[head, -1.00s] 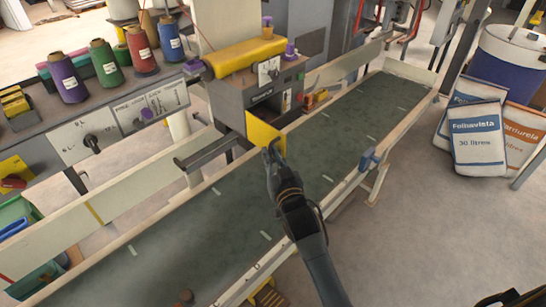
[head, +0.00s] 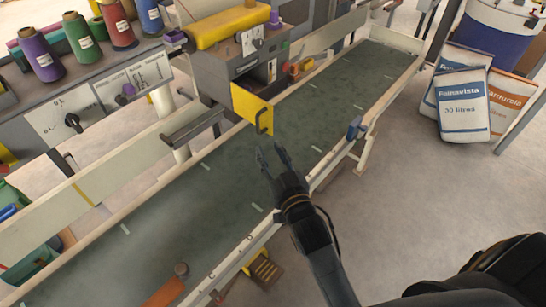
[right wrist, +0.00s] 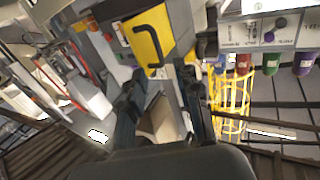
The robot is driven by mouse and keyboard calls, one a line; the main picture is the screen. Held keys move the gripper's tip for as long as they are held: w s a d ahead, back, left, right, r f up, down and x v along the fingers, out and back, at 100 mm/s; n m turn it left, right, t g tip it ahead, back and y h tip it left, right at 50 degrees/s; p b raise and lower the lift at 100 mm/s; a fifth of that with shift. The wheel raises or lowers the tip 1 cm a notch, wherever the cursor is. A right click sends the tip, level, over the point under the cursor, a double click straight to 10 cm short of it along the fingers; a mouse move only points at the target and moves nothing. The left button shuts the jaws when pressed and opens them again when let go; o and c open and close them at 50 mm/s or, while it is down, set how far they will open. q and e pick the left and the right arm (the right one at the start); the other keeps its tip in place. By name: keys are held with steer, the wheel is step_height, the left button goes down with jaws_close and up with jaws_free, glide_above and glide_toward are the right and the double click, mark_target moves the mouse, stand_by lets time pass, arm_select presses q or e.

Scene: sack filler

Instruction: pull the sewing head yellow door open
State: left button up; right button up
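The yellow door (head: 246,108) hangs at the front of the grey sewing head (head: 228,72), standing out from it over the conveyor. Part of the sewing head's opening shows above and right of the door. The door's dark bar handle (head: 264,121) is on its right part. My right gripper (head: 271,151) is open and empty, just below the handle and apart from it. In the right wrist view the door (right wrist: 148,36) and its handle (right wrist: 160,62) lie ahead of the spread fingers (right wrist: 160,95). My left gripper is not in view.
The green conveyor belt (head: 215,190) runs diagonally under my right arm, with a blue clamp (head: 355,129) on its near rail. A bench (head: 100,92) with thread spools stands at left. Sacks (head: 462,105) stand at right; open floor lies before them.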

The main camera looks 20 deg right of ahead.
mark_target(270, 128)
steer(key=shift+s, duration=0.8)
steer(key=c, duration=0.5)
steer(key=shift+d+f+m, duration=0.1)
steer(key=shift+d+m, duration=0.1)
steer(key=shift+m, duration=0.4)
jaws_close()
steer(key=w+m, duration=0.3)
steer(key=m, duration=0.2)
steer(key=w+d+m+y, duration=0.1)
steer(key=w+m, duration=0.2)
steer(key=m, duration=0.2)
steer(key=w+d+m+y, duration=0.1)
steer(key=w+m, duration=0.2)
steer(key=m, duration=0.2)
steer(key=shift+w+d+r+m+b, duration=0.15)
steer(key=shift+w+r+m+b, duration=0.15)
steer(key=shift+w+r+b, duration=0.1)
